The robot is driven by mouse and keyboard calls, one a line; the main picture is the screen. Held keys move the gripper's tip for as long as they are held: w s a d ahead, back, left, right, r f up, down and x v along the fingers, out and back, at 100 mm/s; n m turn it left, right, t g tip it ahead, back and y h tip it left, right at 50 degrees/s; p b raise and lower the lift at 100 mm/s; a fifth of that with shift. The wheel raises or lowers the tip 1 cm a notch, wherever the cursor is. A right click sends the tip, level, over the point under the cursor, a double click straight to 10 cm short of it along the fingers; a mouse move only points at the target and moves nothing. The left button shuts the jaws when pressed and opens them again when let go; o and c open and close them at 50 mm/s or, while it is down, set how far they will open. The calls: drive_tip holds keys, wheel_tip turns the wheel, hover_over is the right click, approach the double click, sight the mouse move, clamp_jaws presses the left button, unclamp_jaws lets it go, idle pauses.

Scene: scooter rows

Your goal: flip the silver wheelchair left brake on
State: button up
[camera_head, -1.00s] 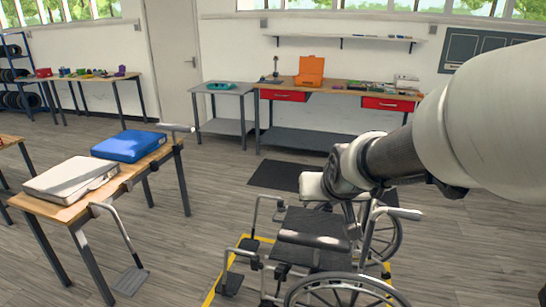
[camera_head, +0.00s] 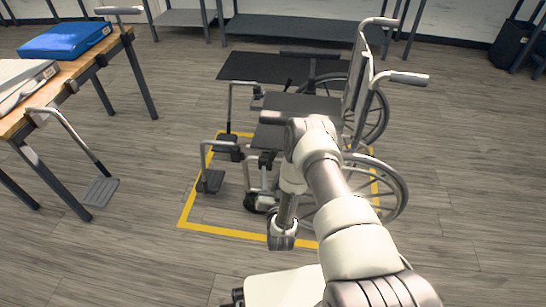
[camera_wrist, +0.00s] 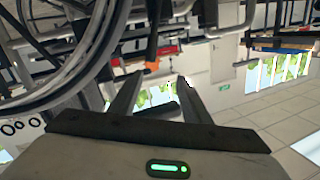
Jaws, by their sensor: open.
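The silver wheelchair (camera_head: 400,78) stands in the head view with its footrests (camera_head: 211,182) to the left and push handles to the right. Its near large wheel (camera_head: 398,190) is partly covered by my arm. Dark parts (camera_head: 266,159) show at the seat's near front edge. I cannot pick out the left brake lever for sure, and my arm hides part of that area. In the wrist view my gripper (camera_wrist: 158,92) is open and empty between its two dark fingers. A wheel rim (camera_wrist: 78,80) fills the upper left, close beside the left finger. The head view does not show the fingers clearly.
Yellow floor tape (camera_head: 205,228) runs around the wheelchair. A wooden table (camera_head: 84,69) with a blue binder (camera_head: 66,39) stands to the left, with a loose footrest (camera_head: 101,191) against it. A dark mat (camera_head: 250,67) lies behind. Floor between table and chair is clear.

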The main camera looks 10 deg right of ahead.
approach(273, 157)
drive_tip(key=shift+m+t+h, duration=0.3)
drive_tip(key=shift+t, duration=0.1)
drive_tip(key=w+b, duration=0.1)
drive_tip(key=w, duration=0.3)
drive_tip(key=w+b, duration=0.2)
drive_tip(key=w, duration=0.1)
drive_tip(key=w+d+f+b, duration=0.1)
drive_tip(key=w+b, duration=0.1)
drive_tip(key=w, duration=0.2)
drive_tip(key=shift+w, duration=0.3)
clamp_jaws()
